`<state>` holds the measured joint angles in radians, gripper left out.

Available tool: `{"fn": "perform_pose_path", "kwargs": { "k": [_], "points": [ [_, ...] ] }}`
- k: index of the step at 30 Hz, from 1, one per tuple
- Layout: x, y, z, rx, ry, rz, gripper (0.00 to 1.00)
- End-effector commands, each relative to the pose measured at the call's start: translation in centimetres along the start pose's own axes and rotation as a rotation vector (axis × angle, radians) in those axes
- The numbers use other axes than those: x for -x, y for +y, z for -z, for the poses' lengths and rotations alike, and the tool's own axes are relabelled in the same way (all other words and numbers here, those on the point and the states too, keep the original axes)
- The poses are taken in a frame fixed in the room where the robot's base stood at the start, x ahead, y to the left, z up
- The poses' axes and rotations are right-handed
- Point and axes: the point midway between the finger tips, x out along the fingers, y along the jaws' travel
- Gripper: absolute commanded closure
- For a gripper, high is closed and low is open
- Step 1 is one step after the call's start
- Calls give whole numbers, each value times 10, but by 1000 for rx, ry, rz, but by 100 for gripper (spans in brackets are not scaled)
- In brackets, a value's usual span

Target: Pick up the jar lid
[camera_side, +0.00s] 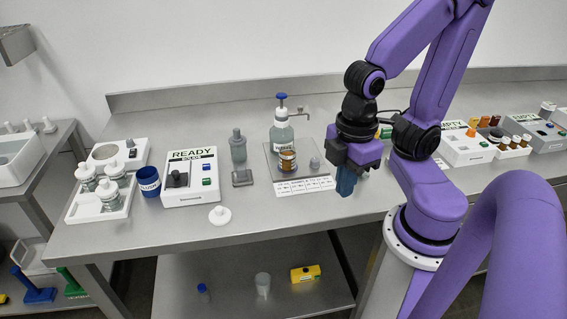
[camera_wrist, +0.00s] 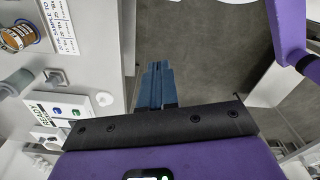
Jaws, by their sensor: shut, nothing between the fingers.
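A round white jar lid with a small knob (camera_side: 220,215) lies flat on the steel bench near its front edge, in front of the white READY box. It also shows in the wrist view as a white disc (camera_wrist: 104,99), left of my fingers. My gripper (camera_side: 346,190) has blue fingers pointing down above the bench's front part, well to the right of the lid. In the wrist view the fingers (camera_wrist: 157,66) are together with nothing between them. Nothing hides the lid in either view.
The READY box (camera_side: 191,180), a blue cup (camera_side: 148,182) and a white tray of jars (camera_side: 78,211) stand left of or behind the lid. A pump bottle (camera_side: 281,134) and an amber jar (camera_side: 287,161) stand at the middle. The bench front between lid and gripper is mostly clear.

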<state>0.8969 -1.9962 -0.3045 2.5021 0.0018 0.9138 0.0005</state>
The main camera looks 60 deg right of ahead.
Motion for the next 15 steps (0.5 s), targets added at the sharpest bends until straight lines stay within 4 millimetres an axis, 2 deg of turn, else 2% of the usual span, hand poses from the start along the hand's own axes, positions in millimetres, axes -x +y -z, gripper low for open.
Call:
{"fn": "perform_pose_path", "kwargs": {
  "k": [13, 14, 15],
  "points": [
    [0, 0, 0, 0, 0, 0, 100],
    [0, 0, 0, 0, 0, 0, 97],
    [0, 0, 0, 0, 0, 0, 84]
  ]
}}
